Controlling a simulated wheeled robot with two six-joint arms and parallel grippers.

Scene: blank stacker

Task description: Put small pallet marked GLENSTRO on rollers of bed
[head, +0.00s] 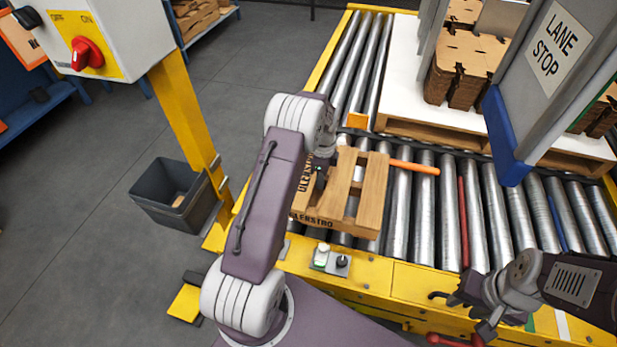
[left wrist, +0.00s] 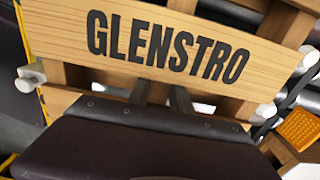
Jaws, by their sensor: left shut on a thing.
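The small wooden pallet (head: 372,194) marked GLENSTRO is at the left part of the roller bed (head: 397,225), over the rollers near the front yellow rail. I cannot tell whether its underside touches the rollers. My left gripper (head: 322,176) is shut on the pallet's left side; my arm hides part of it. In the left wrist view, the GLENSTRO board (left wrist: 200,45) fills the top, and the dark fingers (left wrist: 165,95) reach in under it at the wood. My right gripper (head: 462,308) is near the front rail at the lower right, away from the pallet; its jaw opening is unclear.
A large white-topped pallet (head: 410,100) with cardboard stacks (head: 465,68) stands behind. A LANE STOP panel (head: 545,75) hangs at right. An orange bar (head: 414,167) lies beside the small pallet. A control box (head: 100,35) on a yellow post and a bin (head: 175,200) stand left.

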